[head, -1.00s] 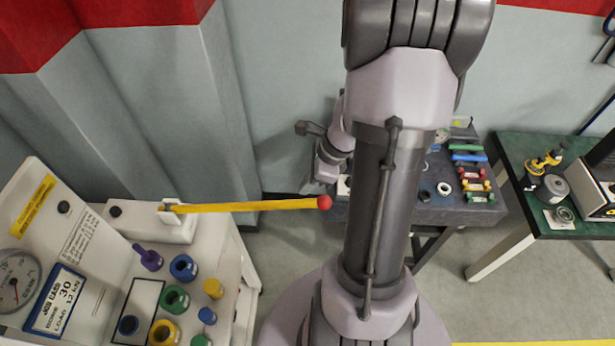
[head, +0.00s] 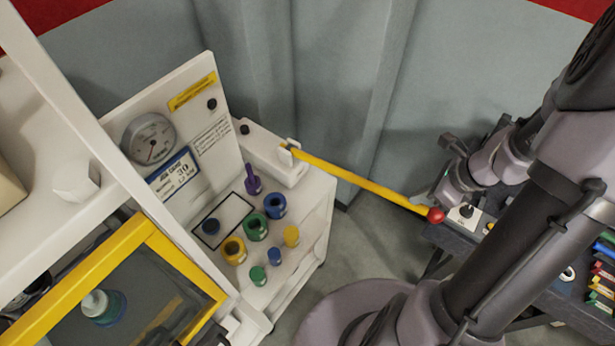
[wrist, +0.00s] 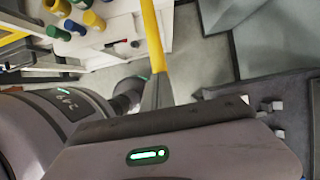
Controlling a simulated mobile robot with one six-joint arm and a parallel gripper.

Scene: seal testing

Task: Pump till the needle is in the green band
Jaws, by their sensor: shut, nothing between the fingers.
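The pressure gauge (head: 148,139) is a round dial on the upright white panel. Its dark needle points roughly downward. The green band is too small to make out. The yellow lever also shows in the wrist view (wrist: 152,35), running down to my gripper (wrist: 156,95).
The white bench (head: 300,215) holds several coloured rings and plugs (head: 255,226). A yellow-framed clear cover (head: 150,250) is at the lower left. A dark table (head: 540,285) with coloured parts stands at the right. Corrugated grey wall panels rise behind the lever.

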